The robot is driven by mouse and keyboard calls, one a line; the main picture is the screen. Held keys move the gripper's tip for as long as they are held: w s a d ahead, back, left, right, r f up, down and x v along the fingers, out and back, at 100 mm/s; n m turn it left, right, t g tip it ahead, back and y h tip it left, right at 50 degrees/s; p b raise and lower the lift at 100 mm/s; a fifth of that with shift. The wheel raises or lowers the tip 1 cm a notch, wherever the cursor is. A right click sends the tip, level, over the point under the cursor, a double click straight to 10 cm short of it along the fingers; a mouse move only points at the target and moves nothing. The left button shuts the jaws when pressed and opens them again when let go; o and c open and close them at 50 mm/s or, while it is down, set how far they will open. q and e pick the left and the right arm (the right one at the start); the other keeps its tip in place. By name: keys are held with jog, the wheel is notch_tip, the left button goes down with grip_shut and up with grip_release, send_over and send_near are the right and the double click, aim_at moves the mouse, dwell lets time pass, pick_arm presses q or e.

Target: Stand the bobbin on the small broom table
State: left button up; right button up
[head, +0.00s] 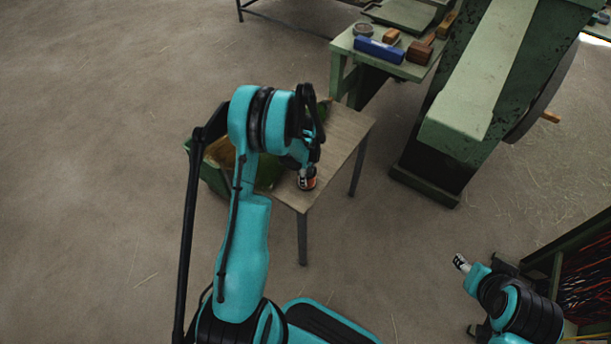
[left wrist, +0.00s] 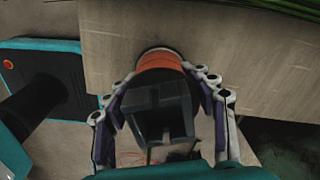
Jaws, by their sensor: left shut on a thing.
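The small broom table (head: 345,128) has a pale wooden top and thin dark legs. It also fills the upper part of the left wrist view (left wrist: 240,45). The bobbin, orange with dark and pale parts (head: 308,183), is at the table's near edge. My left gripper (head: 305,172) is shut on it from the near side. In the left wrist view the orange end of the bobbin (left wrist: 160,62) lies against the wood, between the fingers (left wrist: 163,82). I cannot tell whether it touches the top. My right gripper (head: 461,263) is far to the right, away from the table; its jaws are too small to read.
A green bin (head: 212,180) stands at the table's left side, partly behind my left arm. A green bench (head: 350,45) with a blue box (head: 379,50) and brown blocks stands behind. A large green machine (head: 470,90) stands to the right. Bare table top lies beyond the bobbin.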

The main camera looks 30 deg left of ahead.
pick_arm(q)
jog(key=shift+f, duration=0.2)
jog(key=o, duration=1.2)
jog(key=shift+o, duration=0.2)
jog(key=shift+r, duration=0.1)
